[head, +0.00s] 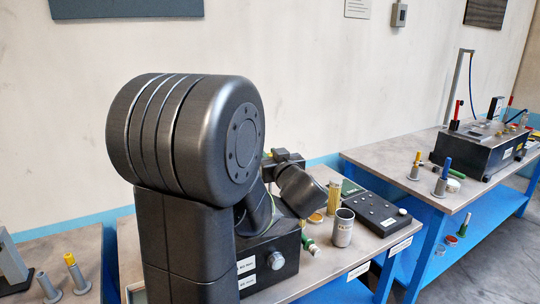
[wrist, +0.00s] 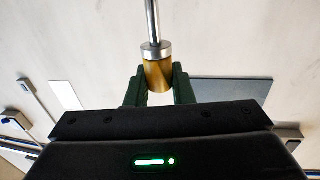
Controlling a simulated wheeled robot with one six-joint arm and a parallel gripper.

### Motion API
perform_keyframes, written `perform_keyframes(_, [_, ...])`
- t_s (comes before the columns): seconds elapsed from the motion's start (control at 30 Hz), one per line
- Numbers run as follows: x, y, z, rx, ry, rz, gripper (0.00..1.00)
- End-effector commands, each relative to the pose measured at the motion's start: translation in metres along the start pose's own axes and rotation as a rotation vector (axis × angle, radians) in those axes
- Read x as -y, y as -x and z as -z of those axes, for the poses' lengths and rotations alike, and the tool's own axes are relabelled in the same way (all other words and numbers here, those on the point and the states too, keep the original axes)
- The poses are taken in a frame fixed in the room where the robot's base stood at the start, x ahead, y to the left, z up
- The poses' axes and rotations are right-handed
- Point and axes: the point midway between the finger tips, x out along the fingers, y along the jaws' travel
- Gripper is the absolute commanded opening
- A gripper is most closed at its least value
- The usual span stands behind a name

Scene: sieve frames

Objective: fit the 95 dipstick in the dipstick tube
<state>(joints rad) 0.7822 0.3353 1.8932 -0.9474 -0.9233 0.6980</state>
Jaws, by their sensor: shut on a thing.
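My gripper (wrist: 158,72) has dark green fingers and is shut on the brass-yellow grip of a dipstick (wrist: 155,51). The dipstick has a silver collar, and its thin metal rod runs up out of the top of the wrist view. I cannot read any 95 mark on it. In the head view my arm covers much of the middle, and I cannot make out the fingers or the held dipstick there. I cannot tell which thing is the dipstick tube.
A dark box with white labels (head: 272,261) stands on the near bench, beside a grey cup (head: 343,229) and a dark panel (head: 366,208). The right bench holds another dark box (head: 480,149) and stands with a yellow piece (head: 416,164) and a blue piece (head: 443,176). A gap separates the benches.

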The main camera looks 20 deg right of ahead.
Motion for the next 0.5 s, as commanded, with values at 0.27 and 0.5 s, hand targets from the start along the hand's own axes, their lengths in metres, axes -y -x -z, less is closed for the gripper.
perform_keyframes(0.27, [0.000, 0.000, -0.010, 0.000, 0.000, 0.000, 0.00])
perform_keyframes(0.5, [0.000, 0.000, -0.017, 0.000, 0.000, 0.000, 0.00])
